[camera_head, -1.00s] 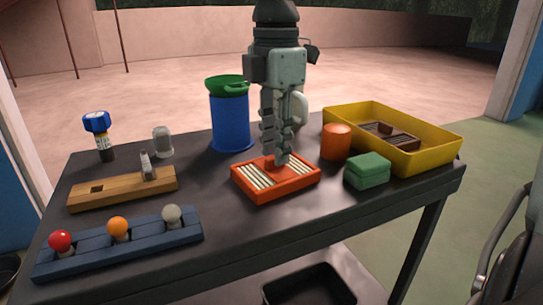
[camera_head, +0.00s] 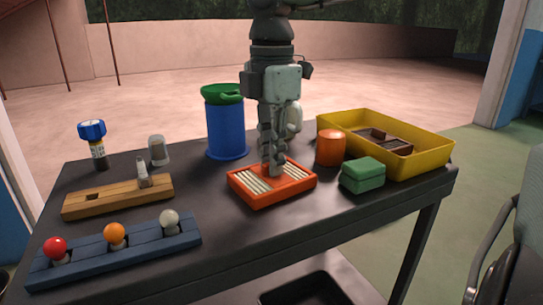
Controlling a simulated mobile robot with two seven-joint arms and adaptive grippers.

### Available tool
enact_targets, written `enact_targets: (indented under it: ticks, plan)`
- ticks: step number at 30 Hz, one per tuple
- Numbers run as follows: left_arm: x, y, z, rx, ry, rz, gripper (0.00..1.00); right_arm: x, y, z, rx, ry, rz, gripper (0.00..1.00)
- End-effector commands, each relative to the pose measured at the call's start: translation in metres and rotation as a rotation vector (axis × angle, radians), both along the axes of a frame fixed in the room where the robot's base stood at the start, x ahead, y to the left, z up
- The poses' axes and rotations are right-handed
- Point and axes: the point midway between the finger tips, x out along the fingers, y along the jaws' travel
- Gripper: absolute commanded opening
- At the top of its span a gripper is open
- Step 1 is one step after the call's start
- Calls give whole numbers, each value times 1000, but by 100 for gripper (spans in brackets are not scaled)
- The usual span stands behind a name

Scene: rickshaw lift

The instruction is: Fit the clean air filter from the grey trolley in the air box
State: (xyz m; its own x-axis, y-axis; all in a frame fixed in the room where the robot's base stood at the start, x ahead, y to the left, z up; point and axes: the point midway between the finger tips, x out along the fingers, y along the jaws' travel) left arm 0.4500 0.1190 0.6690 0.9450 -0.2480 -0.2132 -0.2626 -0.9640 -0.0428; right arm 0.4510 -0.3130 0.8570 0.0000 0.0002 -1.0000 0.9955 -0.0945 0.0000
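The clean air filter (camera_head: 249,181) is a flat orange frame with pale pleats, lying on the dark trolley top (camera_head: 270,228). My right gripper (camera_head: 273,171) points straight down over the middle of the filter, its fingertips at the filter's centre. The fingers look close together; whether they grip a part of the filter is hidden by the fingers themselves. My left gripper is not in view. I see no air box that I can make out.
A blue bin with a green lid (camera_head: 226,124) stands behind the filter. An orange cylinder (camera_head: 330,147), green block (camera_head: 362,176) and yellow tray (camera_head: 432,160) with dark pieces are at right. A wooden block (camera_head: 118,198) and blue rack (camera_head: 115,252) with coloured balls are at left.

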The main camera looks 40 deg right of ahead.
Motion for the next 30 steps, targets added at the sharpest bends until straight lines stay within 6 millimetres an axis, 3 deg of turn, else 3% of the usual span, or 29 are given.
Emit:
enact_targets:
  ticks: [11,30]
  plan:
    - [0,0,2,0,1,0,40,0,0,3,0,-1,0,0]
    - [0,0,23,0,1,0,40,0,0,42,0,-1,0,0]
